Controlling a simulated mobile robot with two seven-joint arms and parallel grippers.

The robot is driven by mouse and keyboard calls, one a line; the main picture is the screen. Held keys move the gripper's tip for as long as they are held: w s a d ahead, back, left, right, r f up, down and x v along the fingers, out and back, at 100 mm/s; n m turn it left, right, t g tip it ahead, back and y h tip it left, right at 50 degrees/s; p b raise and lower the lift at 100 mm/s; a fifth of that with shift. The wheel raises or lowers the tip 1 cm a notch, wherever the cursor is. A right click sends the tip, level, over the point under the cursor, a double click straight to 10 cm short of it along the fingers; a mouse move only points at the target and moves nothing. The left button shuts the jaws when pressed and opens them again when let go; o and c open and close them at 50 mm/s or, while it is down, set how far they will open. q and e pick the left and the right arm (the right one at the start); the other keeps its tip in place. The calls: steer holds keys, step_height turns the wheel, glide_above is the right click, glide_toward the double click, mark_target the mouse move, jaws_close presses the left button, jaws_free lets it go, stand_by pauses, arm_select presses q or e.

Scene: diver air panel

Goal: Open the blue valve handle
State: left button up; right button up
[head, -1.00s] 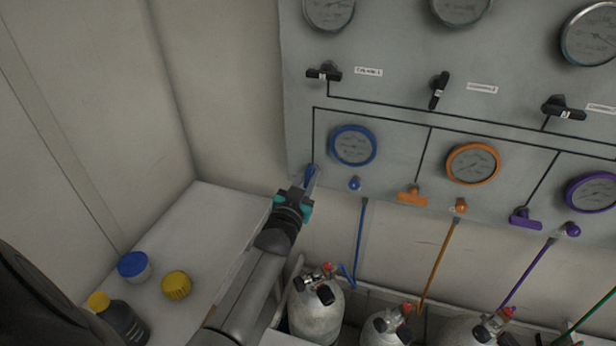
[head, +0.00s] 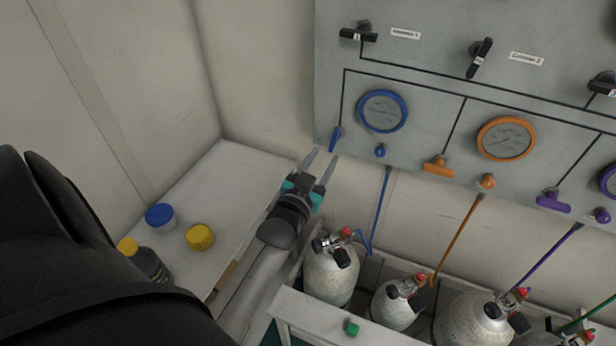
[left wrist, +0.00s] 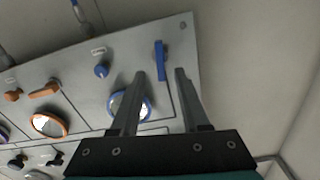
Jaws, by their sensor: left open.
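The blue valve handle (head: 336,138) is a small lever near the lower left corner of the grey panel, left of the blue-rimmed gauge (head: 383,111). It points up and down, roughly in line with the black line above it. My left gripper (head: 321,160) is open and empty, with its fingertips just below and left of the handle and apart from it. In the left wrist view the handle (left wrist: 161,60) shows beyond the gap between the open fingers (left wrist: 160,73). My right gripper is not in view.
A blue knob (head: 380,151) and an orange sideways handle (head: 438,166) sit to the right on the panel. Gas cylinders (head: 331,272) stand below. A white counter (head: 245,170) at left holds a blue-lidded jar (head: 160,216), a yellow lid (head: 199,237) and a dark bottle (head: 148,263).

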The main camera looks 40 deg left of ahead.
arm_select(q)
steer(key=v, duration=0.8)
steer(key=shift+w, duration=0.1)
stand_by(2.4)
